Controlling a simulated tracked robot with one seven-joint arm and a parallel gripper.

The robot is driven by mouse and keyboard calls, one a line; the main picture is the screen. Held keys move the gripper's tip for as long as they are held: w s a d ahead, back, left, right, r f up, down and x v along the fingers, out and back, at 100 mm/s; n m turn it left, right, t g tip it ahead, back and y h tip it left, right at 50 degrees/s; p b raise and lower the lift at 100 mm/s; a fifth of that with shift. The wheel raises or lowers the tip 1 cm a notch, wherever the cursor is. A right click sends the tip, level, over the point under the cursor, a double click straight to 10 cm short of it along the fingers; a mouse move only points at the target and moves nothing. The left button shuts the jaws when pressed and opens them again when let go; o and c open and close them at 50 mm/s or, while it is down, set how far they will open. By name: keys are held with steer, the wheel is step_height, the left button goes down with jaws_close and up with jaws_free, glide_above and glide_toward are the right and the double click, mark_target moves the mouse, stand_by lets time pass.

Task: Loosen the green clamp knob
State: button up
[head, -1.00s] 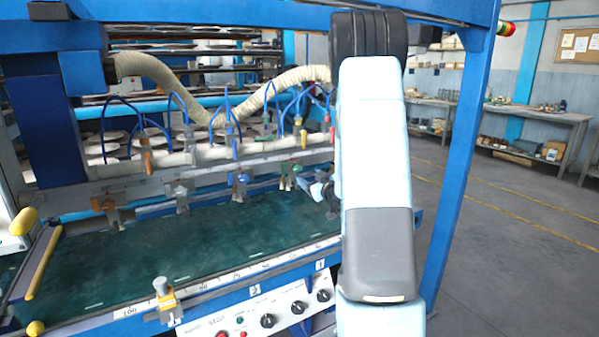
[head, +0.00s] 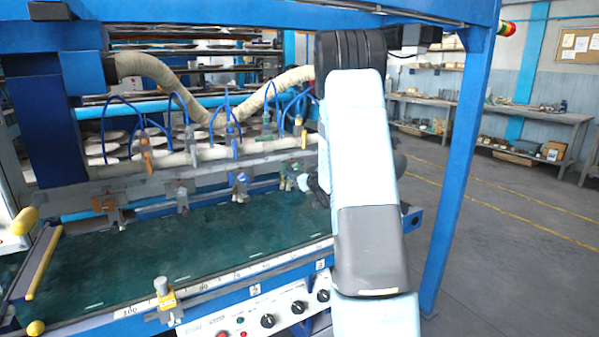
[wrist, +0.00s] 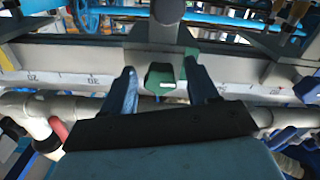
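The green clamp knob (wrist: 160,78) shows in the wrist view between the two blue fingers of my gripper (wrist: 163,72). The fingers stand apart with a visible gap on each side of the knob, so my gripper is open. A second green piece shows close to the right finger. In the head view, small green clamp parts (head: 284,184) sit on the clamp rail, just left of my gripper (head: 304,183), which is partly hidden by my arm. Contact with the knob cannot be made out.
A blue clamp knob (head: 241,180) and an orange one (head: 104,203) sit further left on the rail. Hoses and blue tubes hang above. A blue frame post (head: 460,150) stands right of my arm.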

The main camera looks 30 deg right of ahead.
steer(key=c, duration=0.9)
steer(key=shift+d, duration=0.1)
steer(key=shift+c, duration=0.2)
